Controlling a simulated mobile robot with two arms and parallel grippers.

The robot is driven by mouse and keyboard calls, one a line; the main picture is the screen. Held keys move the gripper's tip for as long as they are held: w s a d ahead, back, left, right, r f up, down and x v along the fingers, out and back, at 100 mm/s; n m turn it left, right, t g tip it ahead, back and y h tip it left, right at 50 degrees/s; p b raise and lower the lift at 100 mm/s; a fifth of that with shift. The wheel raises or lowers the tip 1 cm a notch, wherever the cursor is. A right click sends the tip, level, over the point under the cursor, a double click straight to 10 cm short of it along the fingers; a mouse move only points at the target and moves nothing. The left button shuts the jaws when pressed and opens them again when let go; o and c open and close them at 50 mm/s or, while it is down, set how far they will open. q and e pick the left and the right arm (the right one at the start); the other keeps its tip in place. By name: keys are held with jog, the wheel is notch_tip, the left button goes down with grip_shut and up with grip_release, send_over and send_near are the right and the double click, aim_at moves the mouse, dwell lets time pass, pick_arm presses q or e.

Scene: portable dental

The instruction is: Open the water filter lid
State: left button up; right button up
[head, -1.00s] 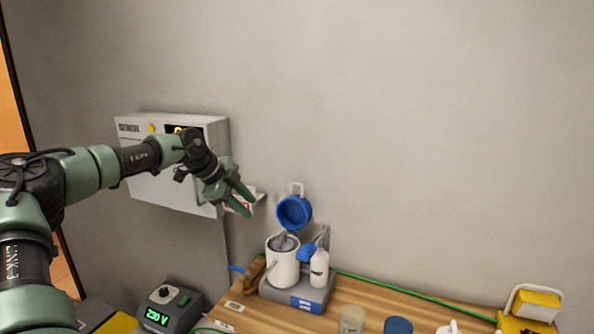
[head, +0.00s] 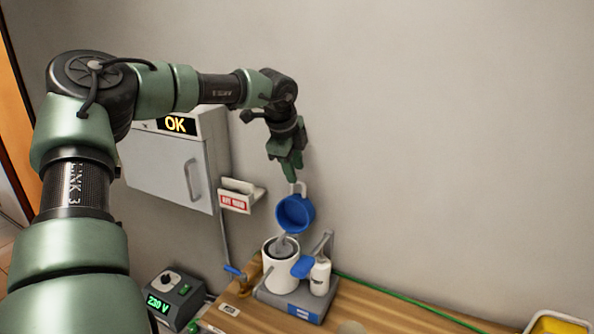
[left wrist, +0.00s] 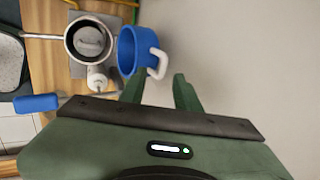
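The water filter is a white canister (head: 282,273) on a grey-blue base on the wooden bench. Its mouth is uncovered and a grey insert (head: 283,245) shows inside. The blue lid (head: 296,214) stands tipped up above and behind the canister, its white handle (head: 300,187) at the top. My left gripper (head: 291,176) points down just above the handle. My right gripper is out of view.
A white bottle (head: 320,276) stands beside the canister. A wall cabinet (head: 170,165) with an OK display and a small wall holder (head: 238,198) are to the left. A 230 V box (head: 172,298) stands lower left. The wall at right is clear.

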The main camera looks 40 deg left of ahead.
aim_at(297, 196)
pick_arm(q)
jog(key=x, duration=0.3)
jog(key=shift+w+a+p, duration=0.15)
jog(key=shift+p, duration=0.15)
jog(key=shift+w+a+f, duration=0.1)
jog(key=shift+w+f, duration=0.15)
jog(key=shift+f, duration=0.15)
jog(key=shift+s, duration=0.1)
jog(key=c, duration=0.5)
grip_shut()
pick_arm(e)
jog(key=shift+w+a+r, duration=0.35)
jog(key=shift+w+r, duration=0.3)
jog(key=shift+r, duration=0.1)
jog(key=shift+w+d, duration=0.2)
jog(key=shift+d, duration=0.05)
